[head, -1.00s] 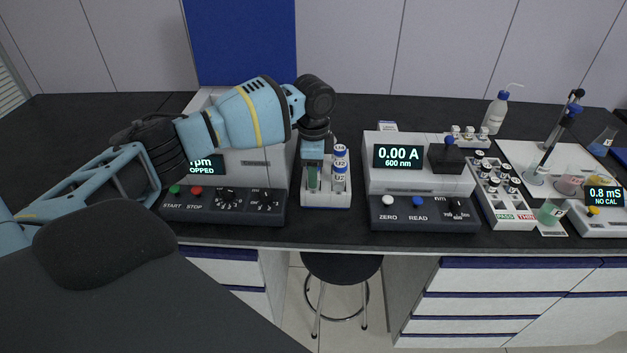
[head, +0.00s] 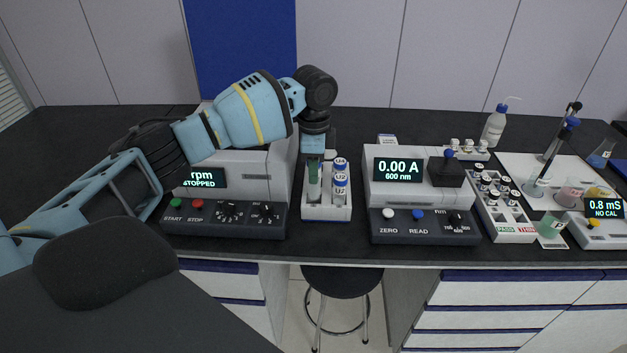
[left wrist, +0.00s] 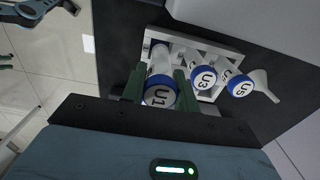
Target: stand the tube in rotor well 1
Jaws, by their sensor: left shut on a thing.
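My left gripper (head: 313,158) is shut on a tube (head: 313,186) with a blue-rimmed white cap above the white rack (head: 322,214). In the left wrist view the cap (left wrist: 160,93) reads U1 and sits between the green fingers. The tube is upright, and its body shows below the fingers; I cannot tell whether its lower end is clear of the rack. The centrifuge (head: 232,168), left of the rack, reads rpm STOPPED. Its rotor and wells are hidden behind my arm and its housing. Green pieces at the left wrist view's left edge may be my right gripper.
Several other capped tubes (head: 340,180) stand in the rack's right side, close beside the held tube. A photometer (head: 425,180) reading 0.00 A stands right of the rack. Further right are a vial rack (head: 500,203), a wash bottle (head: 494,127) and a meter (head: 603,212).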

